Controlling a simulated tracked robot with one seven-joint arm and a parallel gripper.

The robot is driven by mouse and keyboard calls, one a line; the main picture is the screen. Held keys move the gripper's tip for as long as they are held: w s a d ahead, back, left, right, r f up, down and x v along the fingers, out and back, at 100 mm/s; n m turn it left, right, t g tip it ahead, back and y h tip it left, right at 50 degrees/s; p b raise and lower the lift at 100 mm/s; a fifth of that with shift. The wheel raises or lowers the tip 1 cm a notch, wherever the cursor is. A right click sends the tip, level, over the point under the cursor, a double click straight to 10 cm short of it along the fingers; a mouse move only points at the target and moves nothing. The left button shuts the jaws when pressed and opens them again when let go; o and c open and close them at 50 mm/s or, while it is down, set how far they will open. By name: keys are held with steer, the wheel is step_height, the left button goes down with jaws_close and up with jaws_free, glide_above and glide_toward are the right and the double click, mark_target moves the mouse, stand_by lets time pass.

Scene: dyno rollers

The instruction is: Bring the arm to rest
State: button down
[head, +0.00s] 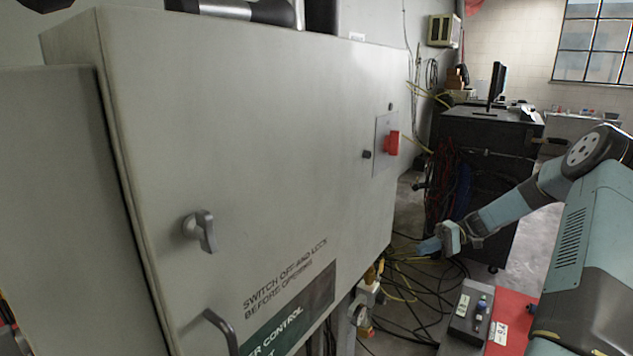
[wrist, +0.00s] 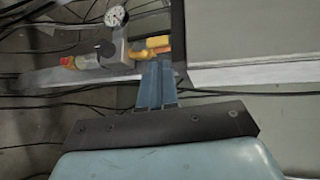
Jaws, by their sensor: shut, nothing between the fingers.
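My gripper (head: 430,246) is at the end of my blue-grey arm, to the right of a large grey control cabinet in the head view. It points left, toward the cabinet's lower right edge. In the wrist view the gripper (wrist: 157,72) shows two blue fingers together, with nothing between them. The arm (head: 520,205) is bent, its forearm reaching down and left from the elbow at the right edge.
The grey cabinet (head: 255,130) has a red switch (head: 392,143) and a latch handle (head: 201,230). Loose cables (head: 410,300) cover the floor beside it. A gauge fitting (wrist: 116,16) lies beyond the fingers.

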steer(key=s+a+r+t+h, duration=0.1)
steer(key=s+a+r+h, duration=0.45)
steer(key=s+r, duration=0.3)
steer(key=s+a+r+t+h, duration=0.1)
steer(key=s+a+r+h, duration=0.5)
steer(key=r, duration=0.3)
steer(key=s+r+m+t+h, duration=0.1)
steer(key=s+r+t, duration=0.2)
steer(key=s, duration=0.7)
steer(key=s+d+r+m+t+h, duration=0.1)
steer(key=s+r+t, duration=0.3)
steer(key=s, duration=0.6)
steer(key=shift+s+d+r+h, duration=0.2)
steer(key=shift+r+h, duration=0.2)
steer(key=shift+h, duration=0.35)
